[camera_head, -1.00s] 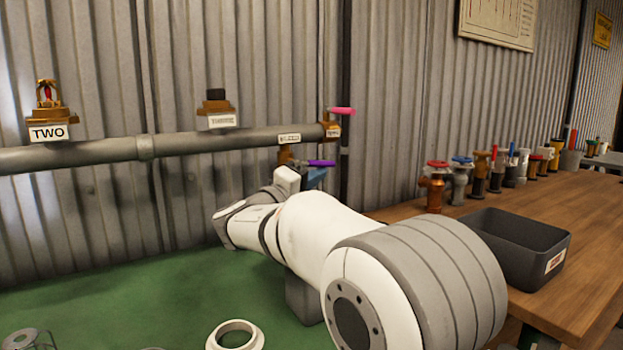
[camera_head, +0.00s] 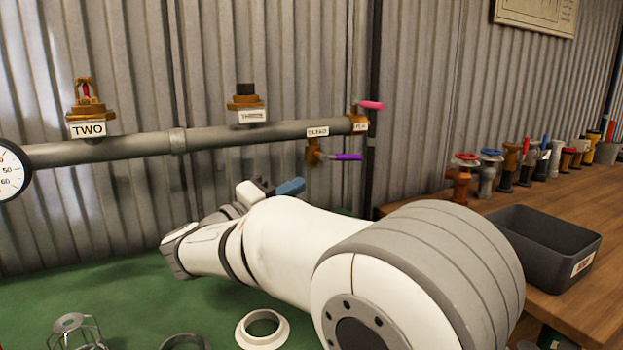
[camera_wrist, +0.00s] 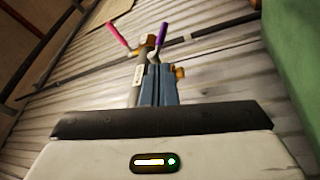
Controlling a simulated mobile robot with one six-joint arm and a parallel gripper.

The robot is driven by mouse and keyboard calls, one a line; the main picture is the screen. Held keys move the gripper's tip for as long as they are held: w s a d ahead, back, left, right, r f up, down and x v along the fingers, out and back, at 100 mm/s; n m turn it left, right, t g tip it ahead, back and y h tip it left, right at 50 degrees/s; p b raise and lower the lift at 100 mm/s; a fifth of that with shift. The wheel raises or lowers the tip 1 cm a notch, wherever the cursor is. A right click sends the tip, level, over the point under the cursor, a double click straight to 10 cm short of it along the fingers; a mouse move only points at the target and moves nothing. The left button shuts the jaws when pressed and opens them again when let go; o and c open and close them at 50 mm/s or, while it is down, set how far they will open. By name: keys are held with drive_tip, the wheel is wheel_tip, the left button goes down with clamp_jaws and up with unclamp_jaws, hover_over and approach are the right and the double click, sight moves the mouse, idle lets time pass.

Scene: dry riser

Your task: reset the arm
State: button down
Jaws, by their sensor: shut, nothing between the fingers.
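My gripper (camera_wrist: 158,84) shows in the wrist view as two blue-grey fingers pressed together with nothing between them. In the head view its blue fingers (camera_head: 291,187) show just past my white arm, below the purple-handled valve. The purple handle (camera_head: 347,157) sticks out to the right from a brass valve (camera_head: 313,153) under the pipe. It also shows in the wrist view (camera_wrist: 160,30), beyond the fingertips. My arm hides part of the green bench.
A grey pipe (camera_head: 225,136) runs along the corrugated wall, with a pink handle (camera_head: 371,105) at its right end. A dark bin (camera_head: 545,255) and several valves stand on the wooden table (camera_head: 590,300). A white ring (camera_head: 278,339) and a wire cage (camera_head: 72,324) lie on the green bench (camera_head: 50,265).

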drive_tip(key=shift+s+a, duration=0.3)
drive_tip(key=shift+a, duration=0.05)
